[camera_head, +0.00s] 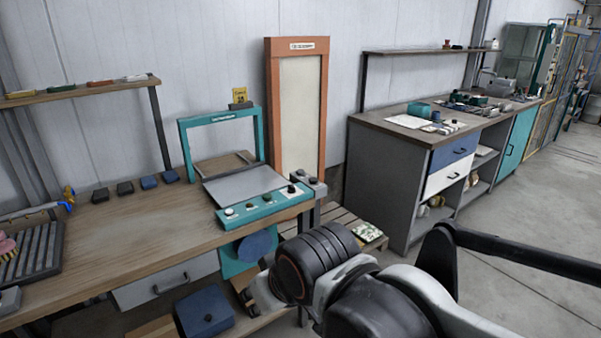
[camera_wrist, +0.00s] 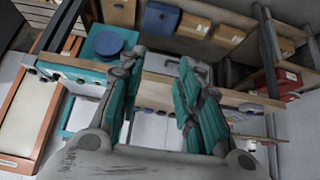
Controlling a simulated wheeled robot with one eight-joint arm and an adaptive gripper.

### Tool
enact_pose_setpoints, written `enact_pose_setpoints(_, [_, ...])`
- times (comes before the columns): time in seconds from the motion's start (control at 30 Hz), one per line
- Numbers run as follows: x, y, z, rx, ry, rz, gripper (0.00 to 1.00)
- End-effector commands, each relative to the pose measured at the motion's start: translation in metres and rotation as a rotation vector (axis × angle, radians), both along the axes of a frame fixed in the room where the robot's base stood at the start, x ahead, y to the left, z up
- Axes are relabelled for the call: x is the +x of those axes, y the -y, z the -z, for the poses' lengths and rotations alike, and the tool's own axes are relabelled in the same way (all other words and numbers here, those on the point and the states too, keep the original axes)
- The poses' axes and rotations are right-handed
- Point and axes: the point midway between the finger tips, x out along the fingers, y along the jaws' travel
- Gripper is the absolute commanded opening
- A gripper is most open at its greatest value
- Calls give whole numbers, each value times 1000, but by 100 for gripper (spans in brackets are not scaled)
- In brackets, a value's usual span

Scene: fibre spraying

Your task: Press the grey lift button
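A teal control panel (camera_head: 262,205) sits on the front edge of the wooden bench, in front of a flat grey plate. It carries several small buttons: a pale one (camera_head: 229,211) at its left end and darker ones to the right. I cannot tell surely which is the grey lift button. In the wrist view the panel's edge (camera_wrist: 70,70) shows at upper left, with small round knobs. My gripper (camera_wrist: 158,65) is open, its two teal fingers apart with nothing held. It is away from the panel; in the head view its fingers are largely hidden by my arm.
A teal frame (camera_head: 183,145) stands behind the plate, and a tall orange-framed panel (camera_head: 298,110) behind the bench. A blue box (camera_head: 204,312) is below. A grey cabinet (camera_head: 385,180) stands right. Open floor (camera_head: 545,225) lies further right.

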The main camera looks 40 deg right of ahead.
Motion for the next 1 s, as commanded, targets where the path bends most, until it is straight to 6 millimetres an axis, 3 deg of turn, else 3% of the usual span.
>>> enact_pose_setpoints(0.03, [0,0,0,0,0,0,13])
enact_pose_setpoints(0.1, [0,0,0,0,0,0,0])
enact_pose_setpoints(1.0, [0,0,0,0,0,0,0])
